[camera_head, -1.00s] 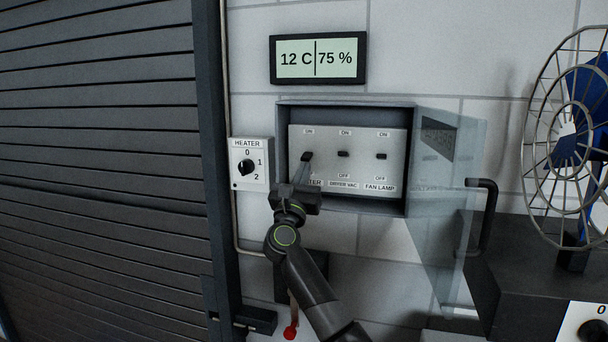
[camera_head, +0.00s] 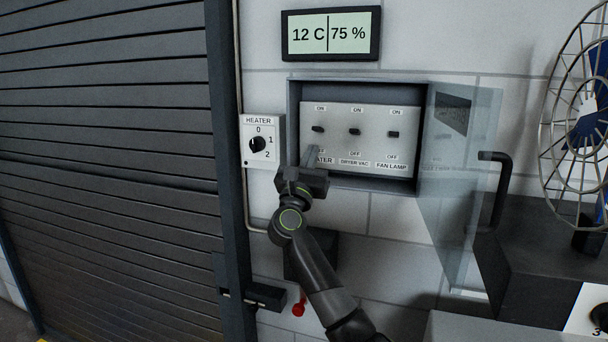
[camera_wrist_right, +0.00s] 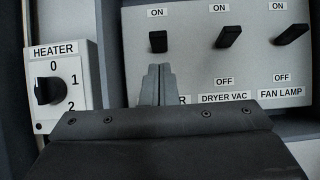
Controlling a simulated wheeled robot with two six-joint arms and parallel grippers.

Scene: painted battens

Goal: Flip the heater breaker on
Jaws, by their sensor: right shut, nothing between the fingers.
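The heater breaker (camera_head: 318,128) is the leftmost small black lever on the grey breaker panel (camera_head: 374,153), under an ON label. It sits at about the same height as the other two levers. In the right wrist view the heater breaker (camera_wrist_right: 158,41) stands just above my fingertips, with a small gap showing. My right gripper (camera_head: 313,150) is shut and empty, pointing at the panel below that lever. Its fingers (camera_wrist_right: 157,75) hide the heater's OFF label and part of its name label. My left gripper is not in view.
The dryer vac lever (camera_head: 355,131) and fan lamp lever (camera_head: 392,134) are to the right. The box's clear door (camera_head: 455,200) stands open on the right. A heater dial (camera_head: 258,144) at 0 is on the left. A display (camera_head: 331,35) reads 12 C, 75 %. A fan (camera_head: 585,120) is far right.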

